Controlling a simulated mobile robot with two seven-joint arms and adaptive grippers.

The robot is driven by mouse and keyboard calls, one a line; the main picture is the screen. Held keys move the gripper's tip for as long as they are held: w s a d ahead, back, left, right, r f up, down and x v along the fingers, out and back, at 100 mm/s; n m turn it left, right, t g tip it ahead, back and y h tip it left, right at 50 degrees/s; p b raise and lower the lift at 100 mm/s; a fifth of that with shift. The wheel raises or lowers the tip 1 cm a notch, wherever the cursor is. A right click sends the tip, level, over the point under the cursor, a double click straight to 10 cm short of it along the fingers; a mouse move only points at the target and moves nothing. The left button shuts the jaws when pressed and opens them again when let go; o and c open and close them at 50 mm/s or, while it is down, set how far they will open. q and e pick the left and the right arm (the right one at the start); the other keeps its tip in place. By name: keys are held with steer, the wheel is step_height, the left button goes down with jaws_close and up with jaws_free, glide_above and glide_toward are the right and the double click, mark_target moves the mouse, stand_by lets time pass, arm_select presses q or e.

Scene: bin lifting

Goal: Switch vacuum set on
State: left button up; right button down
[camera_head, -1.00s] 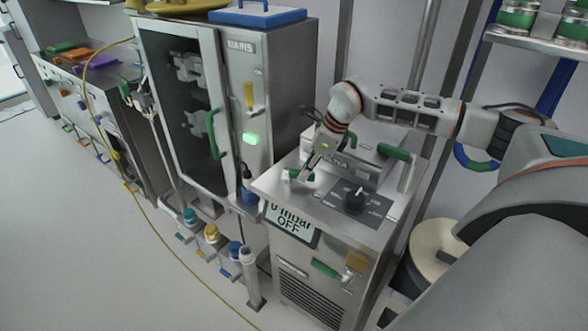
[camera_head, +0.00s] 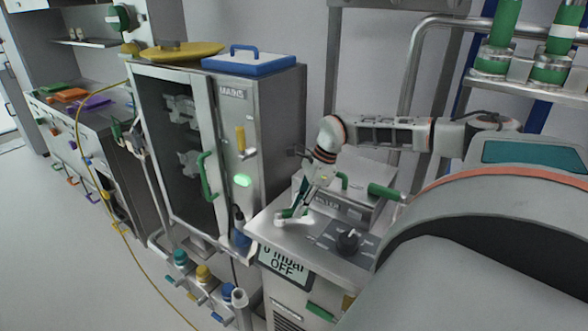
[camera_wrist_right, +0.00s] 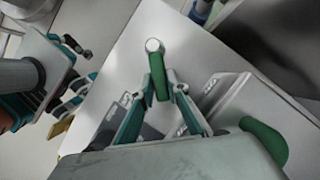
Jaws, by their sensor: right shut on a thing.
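The vacuum set is a steel cabinet with a display (camera_head: 278,262) on its front reading "0 mbar OFF". On its top is a dark panel with a black rotary knob (camera_head: 348,240). A short green handle (camera_head: 291,213) with a pale end is at the top's left front. My right gripper (camera_head: 300,212) reaches down to it. In the right wrist view, the two fingers (camera_wrist_right: 161,90) are shut on the green handle (camera_wrist_right: 160,76), whose round pale end points away from the gripper. The knob is apart from the gripper, to its right.
A tall cabinet with a glass door and green door handle (camera_head: 207,176) stands to the left, with a green light (camera_head: 242,180) and blue tray (camera_head: 250,62). Another green handle (camera_head: 386,192) is right of my gripper. Coloured valves stand low in front.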

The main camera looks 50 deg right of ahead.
steer(key=c, duration=2)
jaws_free()
steer(key=shift+o, duration=0.2)
steer(key=shift+r, duration=0.1)
steer(key=v, duration=1.2)
